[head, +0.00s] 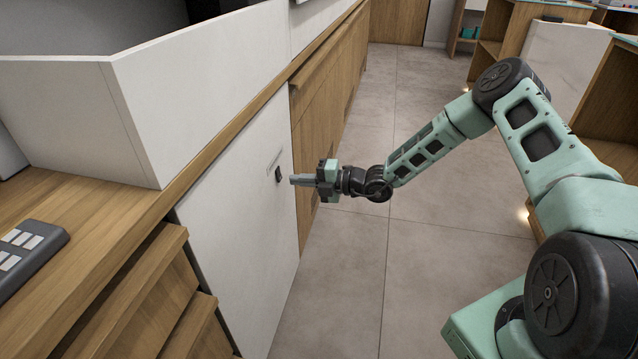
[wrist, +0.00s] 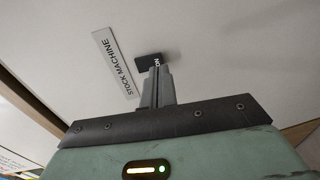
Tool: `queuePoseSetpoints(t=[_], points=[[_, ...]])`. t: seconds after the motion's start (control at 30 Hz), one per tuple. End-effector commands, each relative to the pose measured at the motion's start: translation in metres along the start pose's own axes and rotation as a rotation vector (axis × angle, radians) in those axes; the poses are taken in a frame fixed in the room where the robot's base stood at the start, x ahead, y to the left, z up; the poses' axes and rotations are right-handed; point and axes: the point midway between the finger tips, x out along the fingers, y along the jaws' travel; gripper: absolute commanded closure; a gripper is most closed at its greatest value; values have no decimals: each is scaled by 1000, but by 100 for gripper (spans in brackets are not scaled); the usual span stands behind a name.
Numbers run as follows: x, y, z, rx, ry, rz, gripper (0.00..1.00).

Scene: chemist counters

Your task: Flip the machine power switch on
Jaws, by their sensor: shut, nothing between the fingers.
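The machine power switch (head: 278,174) is a small dark block on a white upright panel (head: 235,200). My gripper (head: 293,180) is shut and empty, pointing left at the panel. In the wrist view its fingertips (wrist: 160,70) overlap the lower right part of the switch; I cannot tell whether they touch it. The fingers hide part of the switch.
A wooden counter (head: 95,205) with a dark keypad-like device (head: 28,255) stands at the left, above wooden drawers (head: 125,295). Wooden fronts (head: 325,90) continue beyond the panel. The tiled floor (head: 350,265) is clear. More wooden counters (head: 500,35) stand at the right.

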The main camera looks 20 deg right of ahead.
Motion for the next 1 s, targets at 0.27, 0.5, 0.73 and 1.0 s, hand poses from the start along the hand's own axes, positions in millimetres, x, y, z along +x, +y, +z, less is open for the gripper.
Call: queuePoseSetpoints(t=[0.27,0.5,0.73,1.0], points=[[23,0,0,0,0,-1,100],[23,0,0,0,0,-1,100],[28,-3,0,3,0,39,100],[26,0,0,0,2,33,100]])
